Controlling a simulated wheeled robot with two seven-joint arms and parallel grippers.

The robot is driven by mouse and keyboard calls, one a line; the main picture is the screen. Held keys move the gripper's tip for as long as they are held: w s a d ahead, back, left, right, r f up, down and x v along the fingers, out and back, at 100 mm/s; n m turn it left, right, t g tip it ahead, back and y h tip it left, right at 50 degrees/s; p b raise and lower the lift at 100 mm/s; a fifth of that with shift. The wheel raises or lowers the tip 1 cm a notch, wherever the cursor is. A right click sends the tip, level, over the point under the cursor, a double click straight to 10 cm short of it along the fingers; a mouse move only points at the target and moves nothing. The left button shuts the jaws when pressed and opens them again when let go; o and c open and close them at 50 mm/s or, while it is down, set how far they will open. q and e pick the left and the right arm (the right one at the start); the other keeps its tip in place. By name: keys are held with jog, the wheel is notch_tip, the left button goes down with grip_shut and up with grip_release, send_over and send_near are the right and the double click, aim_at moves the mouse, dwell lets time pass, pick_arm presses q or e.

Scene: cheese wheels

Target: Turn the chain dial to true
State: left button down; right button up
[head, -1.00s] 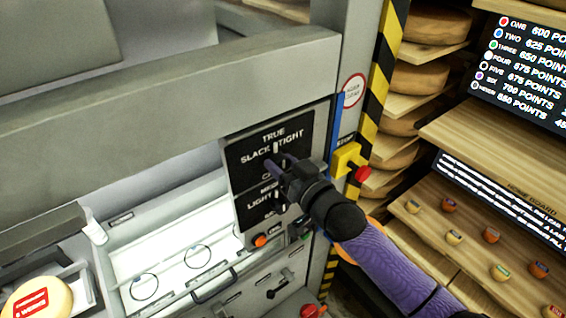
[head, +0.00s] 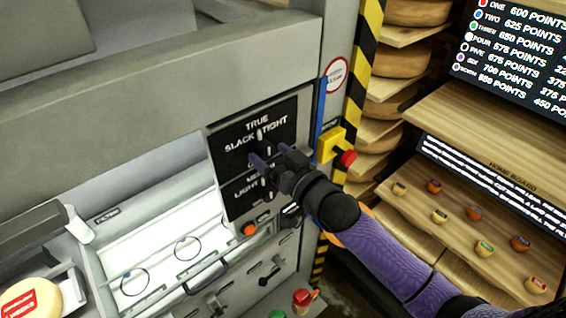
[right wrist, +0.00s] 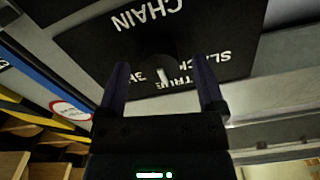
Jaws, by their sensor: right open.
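The black chain panel (head: 225,152) is on the grey machine's front. It reads TRUE at the top, SLACK at left and TIGHT at right. In the right wrist view it appears upside down, and the dark round chain dial (right wrist: 155,64) with a white mark lies between my fingers. The white mark is beside the word TRUE, partly covering it. My right gripper (head: 268,157) is open in front of the dial, with one finger on each side. I cannot tell whether the fingers touch it. In the head view the gripper hides most of the dial. My left gripper is out of view.
A second dial panel (head: 235,204), marked LIGHT, is just below, partly hidden by my wrist. A yellow box with a red stop button (head: 347,158) is close to the right. An orange button (head: 249,230) is below. Cheese shelves (head: 392,90) stand at right.

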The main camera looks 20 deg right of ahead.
jog(key=b+v, duration=0.1)
jog(key=v, duration=0.7)
jog(key=shift+s, duration=0.25)
jog(key=shift+r, duration=0.1)
